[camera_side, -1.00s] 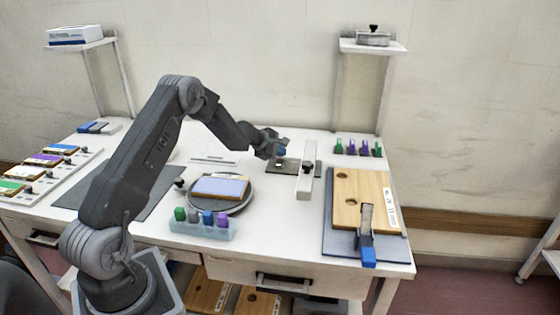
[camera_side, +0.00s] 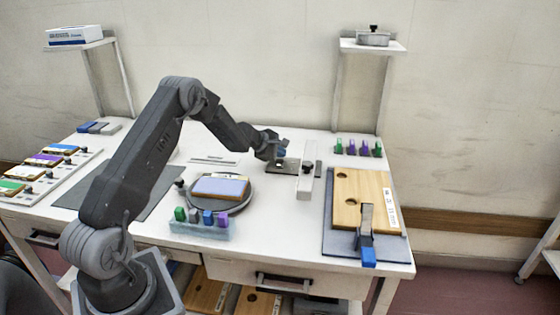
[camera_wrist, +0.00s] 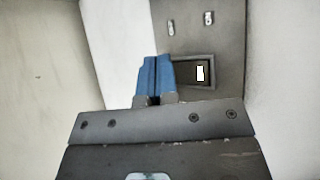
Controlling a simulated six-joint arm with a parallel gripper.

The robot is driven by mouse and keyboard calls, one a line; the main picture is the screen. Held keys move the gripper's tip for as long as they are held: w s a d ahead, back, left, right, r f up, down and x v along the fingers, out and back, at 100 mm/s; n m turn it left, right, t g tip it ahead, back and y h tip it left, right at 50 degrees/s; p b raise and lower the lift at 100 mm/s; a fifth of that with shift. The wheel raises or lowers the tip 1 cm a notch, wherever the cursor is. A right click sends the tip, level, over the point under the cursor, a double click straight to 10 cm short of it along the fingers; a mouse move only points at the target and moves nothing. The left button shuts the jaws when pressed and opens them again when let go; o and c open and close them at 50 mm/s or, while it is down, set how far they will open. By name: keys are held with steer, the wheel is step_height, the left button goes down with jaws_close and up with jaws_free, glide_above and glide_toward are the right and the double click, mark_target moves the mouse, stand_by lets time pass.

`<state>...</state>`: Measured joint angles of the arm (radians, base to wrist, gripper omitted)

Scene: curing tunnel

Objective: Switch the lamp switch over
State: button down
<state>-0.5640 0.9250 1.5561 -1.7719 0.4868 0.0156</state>
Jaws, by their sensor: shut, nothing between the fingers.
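The lamp switch (camera_wrist: 190,72) is a dark rocker in a raised frame with a white mark near its right end, seen in the wrist view. It sits on a grey plate (camera_wrist: 222,28), which also shows in the side view (camera_side: 290,170). My gripper (camera_wrist: 153,62) has blue fingertips that are shut together and empty. The fingertips are at the left end of the switch and hide part of its frame. In the side view my gripper (camera_side: 281,154) is low over the plate. I cannot tell whether the fingertips touch the switch.
A round dark turntable (camera_side: 238,207) carries a lilac-topped block. A wooden board (camera_side: 350,215) lies on the right. A holder with several coloured pieces (camera_side: 202,228) is at the front.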

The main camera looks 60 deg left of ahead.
mark_target(280, 163)
steer(key=shift+f, duration=0.55)
stand_by(0.5)
steer(key=shift+r, duration=0.1)
steer(key=shift+r, duration=0.65)
steer(key=shift+r, duration=0.1)
steer(key=shift+s+d+r, duration=0.15)
steer(key=shift+r, duration=1.05)
steer(key=shift+s+d+r, duration=0.1)
steer(key=shift+r, duration=1.1)
